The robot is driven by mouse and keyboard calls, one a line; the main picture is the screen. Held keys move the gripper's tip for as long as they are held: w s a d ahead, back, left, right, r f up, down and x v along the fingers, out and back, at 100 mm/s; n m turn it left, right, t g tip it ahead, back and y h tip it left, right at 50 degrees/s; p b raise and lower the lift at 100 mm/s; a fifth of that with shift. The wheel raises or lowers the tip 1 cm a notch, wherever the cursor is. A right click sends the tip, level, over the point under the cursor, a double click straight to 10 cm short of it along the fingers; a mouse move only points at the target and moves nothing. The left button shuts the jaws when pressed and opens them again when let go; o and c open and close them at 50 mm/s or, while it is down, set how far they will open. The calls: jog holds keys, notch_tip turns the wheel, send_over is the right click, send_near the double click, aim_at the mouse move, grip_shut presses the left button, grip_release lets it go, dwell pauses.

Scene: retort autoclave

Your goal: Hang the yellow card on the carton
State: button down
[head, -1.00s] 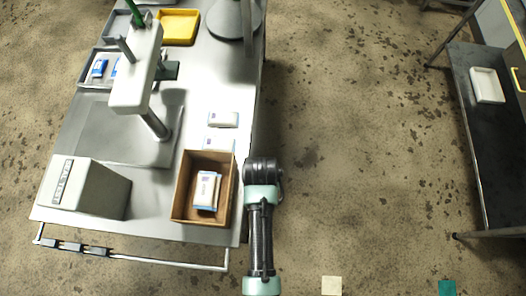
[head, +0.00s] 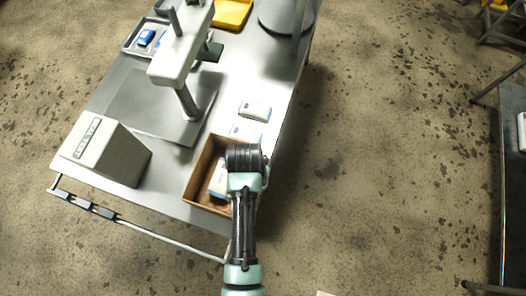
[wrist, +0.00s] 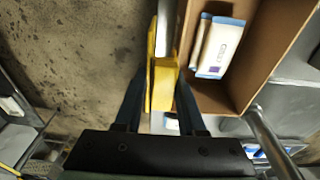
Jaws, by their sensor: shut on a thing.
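The open brown carton (head: 206,204) stands at the near right corner of the steel table, with white-and-blue packs (head: 218,182) inside. In the wrist view the carton (wrist: 263,52) fills the right side, with packs (wrist: 220,47) in it. My gripper (wrist: 157,88) is shut on the yellow card (wrist: 161,84), which is seen nearly edge-on beside the carton's left wall in that view. I cannot tell whether the card touches the wall or hooks over it. In the head view my arm covers the carton's right part and hides the gripper and card.
Two white packs lie on the table behind the carton, one of them here (head: 255,110). A grey box-shaped device (head: 105,150) stands to its left, and a white column machine (head: 182,50) behind. A rail (head: 140,230) runs along the near edge.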

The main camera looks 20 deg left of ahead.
jog(key=shift+a+f+b, duration=0.15)
jog(key=shift+a+b, duration=0.35)
jog(key=shift+a, duration=0.85)
jog(key=shift+f, duration=0.45)
jog(key=shift+d+p, duration=0.1)
jog(key=shift+p, duration=0.25)
jog(key=shift+w+f+b, duration=0.1)
jog(key=shift+f+b, duration=0.95)
jog(key=shift+f, duration=0.55)
dwell(0.3)
jog(key=shift+c, duration=2.1)
grip_release()
jog(key=shift+r, duration=0.1)
notch_tip(320, 180, up, 13)
jog(key=s+b, duration=0.1)
jog(key=shift+s+b, duration=0.3)
jog(key=shift+b, duration=0.1)
